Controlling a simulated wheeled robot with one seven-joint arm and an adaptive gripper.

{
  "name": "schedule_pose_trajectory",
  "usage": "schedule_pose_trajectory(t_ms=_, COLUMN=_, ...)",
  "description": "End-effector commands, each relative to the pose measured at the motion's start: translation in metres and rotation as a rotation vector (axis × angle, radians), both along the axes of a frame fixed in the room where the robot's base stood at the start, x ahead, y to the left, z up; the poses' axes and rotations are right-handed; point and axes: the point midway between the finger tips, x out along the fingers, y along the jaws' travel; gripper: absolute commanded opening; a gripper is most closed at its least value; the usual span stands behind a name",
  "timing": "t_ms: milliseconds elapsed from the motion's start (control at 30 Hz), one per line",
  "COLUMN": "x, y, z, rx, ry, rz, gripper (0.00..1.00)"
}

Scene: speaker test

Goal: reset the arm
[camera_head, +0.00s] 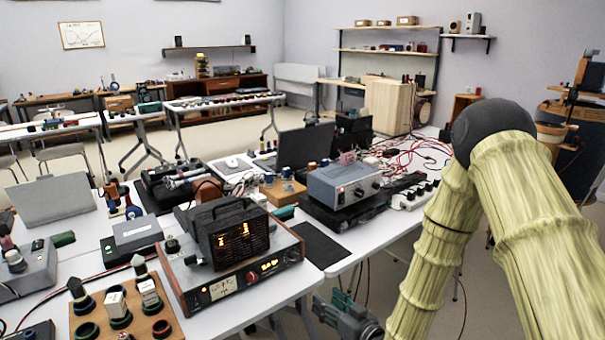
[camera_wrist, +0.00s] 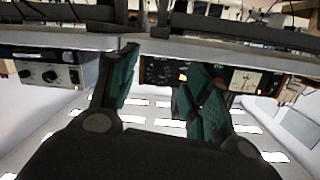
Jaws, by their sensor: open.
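My gripper (camera_head: 348,318) shows at the bottom of the head view, low beside the front edge of the white table (camera_head: 262,298). Its dark body and teal finger pads are partly cut off by the frame. In the wrist view my gripper (camera_wrist: 160,70) has its two teal-padded fingers spread, with nothing held between them. My pale, ribbed arm is bent, with its dark joint high at the right of the head view and one link running down towards the gripper.
A wood-sided instrument with a meter (camera_head: 222,303) stands near the table edge. A grey box with knobs (camera_head: 322,188) sits farther back; it also shows in the wrist view (camera_wrist: 40,72). Red cables (camera_head: 428,148) lie at the back. Ceiling lights appear low in the wrist view, which looks inverted.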

Motion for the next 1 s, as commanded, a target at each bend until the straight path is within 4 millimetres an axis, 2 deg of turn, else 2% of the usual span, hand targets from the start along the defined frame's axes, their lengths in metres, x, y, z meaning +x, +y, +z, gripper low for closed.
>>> schedule_pose_trajectory(t_ms=100, x=-0.038, y=-0.017, z=-0.048, rx=-0.078, ry=0.191, rz=-0.049, gripper=0.49)
schedule_pose_trajectory(t_ms=167, x=-0.061, y=-0.027, z=-0.073, rx=-0.12, ry=0.292, rz=-0.077, gripper=0.49)
schedule_pose_trajectory(t_ms=300, x=-0.121, y=-0.052, z=-0.122, rx=-0.211, ry=0.519, rz=-0.136, gripper=0.49)
schedule_pose_trajectory(t_ms=367, x=-0.149, y=-0.063, z=-0.139, rx=-0.248, ry=0.614, rz=-0.161, gripper=0.49)
schedule_pose_trajectory(t_ms=500, x=-0.221, y=-0.089, z=-0.168, rx=-0.331, ry=0.833, rz=-0.217, gripper=0.49)
schedule_pose_trajectory(t_ms=700, x=-0.322, y=-0.123, z=-0.185, rx=-0.435, ry=1.119, rz=-0.294, gripper=0.49)
schedule_pose_trajectory(t_ms=800, x=-0.36, y=-0.135, z=-0.186, rx=-0.472, ry=1.222, rz=-0.323, gripper=0.49)
schedule_pose_trajectory(t_ms=900, x=-0.385, y=-0.14, z=-0.185, rx=-0.496, ry=1.29, rz=-0.344, gripper=0.49)
schedule_pose_trajectory(t_ms=1000, x=-0.397, y=-0.144, z=-0.184, rx=-0.506, ry=1.325, rz=-0.354, gripper=0.49)
